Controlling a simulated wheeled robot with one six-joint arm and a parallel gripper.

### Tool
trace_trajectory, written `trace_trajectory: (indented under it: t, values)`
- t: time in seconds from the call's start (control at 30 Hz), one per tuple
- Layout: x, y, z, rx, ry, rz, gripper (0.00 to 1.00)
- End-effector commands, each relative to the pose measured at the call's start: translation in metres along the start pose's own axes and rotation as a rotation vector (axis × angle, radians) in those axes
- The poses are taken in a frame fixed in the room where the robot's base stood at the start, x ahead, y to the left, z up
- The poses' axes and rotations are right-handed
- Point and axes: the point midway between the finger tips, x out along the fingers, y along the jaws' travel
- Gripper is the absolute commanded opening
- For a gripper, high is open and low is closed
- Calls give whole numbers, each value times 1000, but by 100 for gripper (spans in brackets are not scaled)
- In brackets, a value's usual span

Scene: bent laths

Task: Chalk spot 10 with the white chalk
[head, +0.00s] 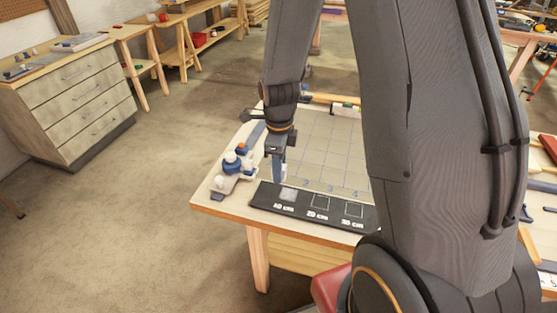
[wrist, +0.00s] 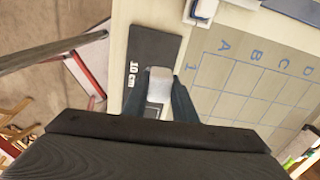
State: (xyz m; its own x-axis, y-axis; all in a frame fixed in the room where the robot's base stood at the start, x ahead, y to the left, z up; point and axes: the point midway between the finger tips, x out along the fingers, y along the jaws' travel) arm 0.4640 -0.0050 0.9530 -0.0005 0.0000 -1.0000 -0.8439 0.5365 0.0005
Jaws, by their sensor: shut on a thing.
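The dark board (head: 262,199) lies along the front edge of the table, with squares labelled 10 cm, 20 cm and 30 cm. Spot 10 (head: 288,194) looks filled pale grey-white, while the other two squares are dark with light outlines. My gripper (head: 280,176) points down at the back left edge of the board, close to spot 10. In the wrist view its dark fingers are shut on the white chalk (wrist: 159,80), above the board (wrist: 153,45) beside the 10 cm label. The fingers partly cover the spot there. I cannot tell whether the chalk touches the board.
A gridded sheet (head: 325,150) with letters and numbers lies just behind the board. A white and blue fixture (head: 233,165) stands close to the left of my gripper. The table's front left corner (head: 200,203) is bare. A drawer cabinet (head: 75,105) stands away to the left.

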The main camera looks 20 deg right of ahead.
Motion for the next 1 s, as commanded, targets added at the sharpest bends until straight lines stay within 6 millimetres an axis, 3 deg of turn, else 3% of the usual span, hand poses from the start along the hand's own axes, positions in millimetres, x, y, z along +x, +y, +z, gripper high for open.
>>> trace_trajectory:
  t: [0.23,1.0]
  values:
    - [-21,1,0,-2,0,-1,0]
    - [-21,1,1,-3,0,0,0]
